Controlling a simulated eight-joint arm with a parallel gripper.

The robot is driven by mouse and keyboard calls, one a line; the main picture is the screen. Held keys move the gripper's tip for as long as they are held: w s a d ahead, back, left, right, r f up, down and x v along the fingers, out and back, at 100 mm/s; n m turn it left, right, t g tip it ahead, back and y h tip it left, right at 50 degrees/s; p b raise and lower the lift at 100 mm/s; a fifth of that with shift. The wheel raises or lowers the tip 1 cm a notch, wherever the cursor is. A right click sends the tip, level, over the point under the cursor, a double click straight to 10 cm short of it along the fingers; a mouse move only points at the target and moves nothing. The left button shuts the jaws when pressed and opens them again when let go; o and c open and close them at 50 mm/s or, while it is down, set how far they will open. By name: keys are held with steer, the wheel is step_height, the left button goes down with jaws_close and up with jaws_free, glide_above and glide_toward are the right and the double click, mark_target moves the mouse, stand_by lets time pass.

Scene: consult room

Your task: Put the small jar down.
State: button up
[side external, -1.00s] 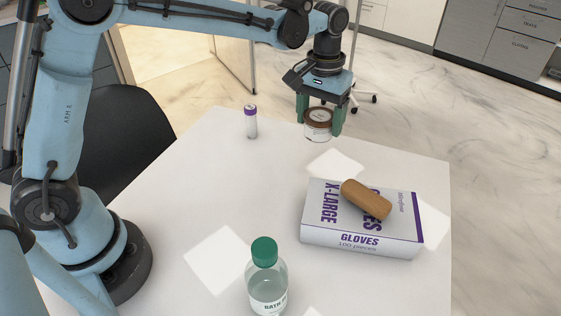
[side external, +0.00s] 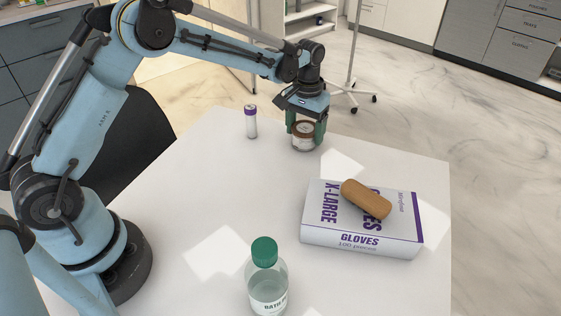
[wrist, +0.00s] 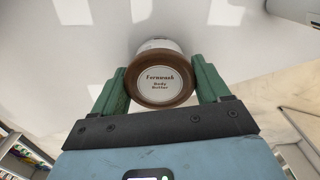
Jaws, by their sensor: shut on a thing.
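The small jar (side external: 303,138) is white with a brown lid and a round label. It is upright at the far part of the white table (side external: 200,190), with its base at or very near the tabletop; I cannot tell if it touches. My gripper (side external: 305,133) points down and its green fingers are shut on the jar from both sides. In the wrist view the jar's lid (wrist: 158,82) shows between the fingers of my gripper (wrist: 160,85), its label reading "Fernwash Body Butter".
A white tube with a purple cap (side external: 250,122) stands left of the jar. A glove box (side external: 345,235) with a brown roll-shaped object (side external: 366,199) on it lies nearer, to the right. A green-capped bottle (side external: 267,285) stands at the front. The table's middle is clear.

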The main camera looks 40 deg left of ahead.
mark_target(305, 127)
steer(key=o, duration=1.1)
steer(key=shift+f, duration=0.1)
steer(key=s+r+t, duration=0.1)
steer(key=s+r, duration=0.2)
steer(key=r, duration=0.5)
steer(key=s+r+t, duration=0.1)
steer(key=s+r, duration=0.2)
steer(key=r, duration=0.5)
steer(key=shift+s+a+f+m+t, duration=0.3)
steer(key=shift+s+f+t, duration=0.45)
steer(key=shift+s, duration=1.95)
steer(key=shift+s+a+f+m+t, duration=0.1)
steer(key=shift+s+f+m+t, duration=0.65)
steer(key=shift+s, duration=1.9)
steer(key=shift+s+a+f+m+t, duration=0.15)
steer(key=shift+s+f+t, duration=0.65)
steer(key=shift+s, duration=1.9)
